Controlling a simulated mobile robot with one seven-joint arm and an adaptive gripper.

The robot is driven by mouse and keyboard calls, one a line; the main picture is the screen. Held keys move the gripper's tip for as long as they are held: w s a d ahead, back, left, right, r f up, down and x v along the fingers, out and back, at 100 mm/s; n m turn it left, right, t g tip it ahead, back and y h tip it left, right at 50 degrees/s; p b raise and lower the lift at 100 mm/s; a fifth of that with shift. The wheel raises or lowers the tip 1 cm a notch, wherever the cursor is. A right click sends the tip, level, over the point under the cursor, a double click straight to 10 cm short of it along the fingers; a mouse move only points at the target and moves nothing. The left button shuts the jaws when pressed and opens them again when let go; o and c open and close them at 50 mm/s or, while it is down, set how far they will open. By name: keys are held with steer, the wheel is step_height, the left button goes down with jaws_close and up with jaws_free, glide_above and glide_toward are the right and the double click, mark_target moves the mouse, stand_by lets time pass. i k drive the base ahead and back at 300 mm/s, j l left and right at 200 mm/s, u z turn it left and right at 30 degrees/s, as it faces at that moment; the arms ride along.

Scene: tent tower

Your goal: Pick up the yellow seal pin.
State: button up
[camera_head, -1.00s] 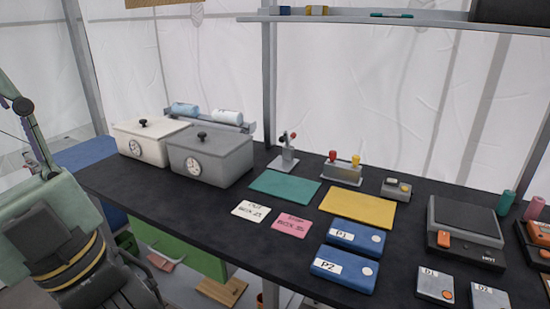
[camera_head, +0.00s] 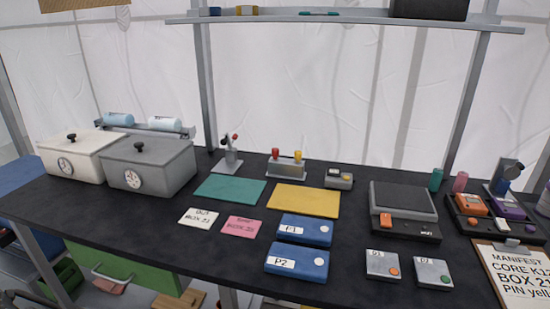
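The yellow seal pin (camera_head: 298,155) stands upright in a small grey holder (camera_head: 287,170) toward the back middle of the black table. A red pin (camera_head: 275,153) stands beside it on the left in the same holder. My gripper is not in view in the current head view, so its opening and its distance from the pin do not show.
In front of the holder lie a yellow mat (camera_head: 305,200) and a green mat (camera_head: 230,190). Blue cases P1 (camera_head: 304,231) and P2 (camera_head: 297,261) lie nearer. Two lidded boxes with dials stand left, a scale (camera_head: 404,208) right. A shelf (camera_head: 350,20) runs above the back edge.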

mark_target(297, 154)
steer(key=i+j+z, duration=0.1)
steer(key=i+z, duration=0.3)
steer(key=i, duration=0.5)
